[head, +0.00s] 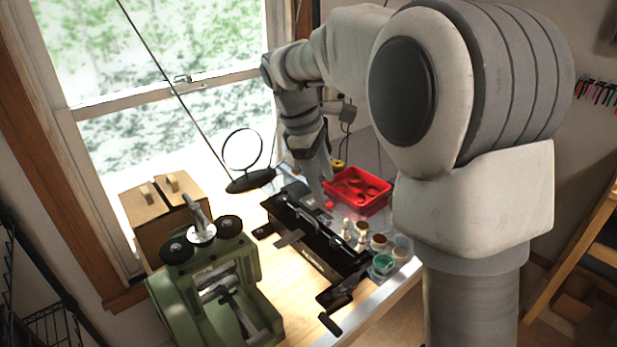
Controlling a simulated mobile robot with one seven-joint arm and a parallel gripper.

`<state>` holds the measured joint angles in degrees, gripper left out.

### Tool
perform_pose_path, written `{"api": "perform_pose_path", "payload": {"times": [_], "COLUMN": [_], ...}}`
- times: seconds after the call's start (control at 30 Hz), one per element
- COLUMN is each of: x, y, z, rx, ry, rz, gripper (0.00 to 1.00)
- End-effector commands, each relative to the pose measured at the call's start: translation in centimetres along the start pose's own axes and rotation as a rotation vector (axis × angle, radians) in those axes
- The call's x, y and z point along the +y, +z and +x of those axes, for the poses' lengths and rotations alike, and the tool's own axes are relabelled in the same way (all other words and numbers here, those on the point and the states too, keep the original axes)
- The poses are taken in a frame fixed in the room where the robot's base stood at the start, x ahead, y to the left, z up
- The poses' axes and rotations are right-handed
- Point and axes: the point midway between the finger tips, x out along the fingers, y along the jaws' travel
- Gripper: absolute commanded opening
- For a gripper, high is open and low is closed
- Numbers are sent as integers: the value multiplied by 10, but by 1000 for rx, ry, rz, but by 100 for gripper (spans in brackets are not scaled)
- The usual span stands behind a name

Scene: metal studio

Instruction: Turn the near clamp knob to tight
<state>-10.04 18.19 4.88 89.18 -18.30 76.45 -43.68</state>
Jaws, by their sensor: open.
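A long black bench tool (318,238), which looks like a sheet bender, lies across the table. A dark fitting (343,290) sits at its near end, perhaps with the near clamp knob; its shape and setting are too small to tell. A small red piece (329,205) shows near the tool's far part. My gripper (320,190) points down behind the tool's far part, between it and the red tray. It is open, with nothing seen between the fingers, and is well apart from the near end. The fingertips are small in the picture.
A round mirror (243,150) stands by the window. A red tray (358,190) is right of my gripper. Small jars (382,264) and spools line the tool's right side.

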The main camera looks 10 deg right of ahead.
Motion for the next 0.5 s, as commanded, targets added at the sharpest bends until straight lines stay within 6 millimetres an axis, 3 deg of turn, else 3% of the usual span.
{"api": "perform_pose_path", "payload": {"times": [0.2,0.5], "x": [25,33], "y": [-37,-53], "z": [10,24], "rx": [-86,-126], "ry": [-40,-61], "rz": [-194,-287], "gripper": [68,68]}}
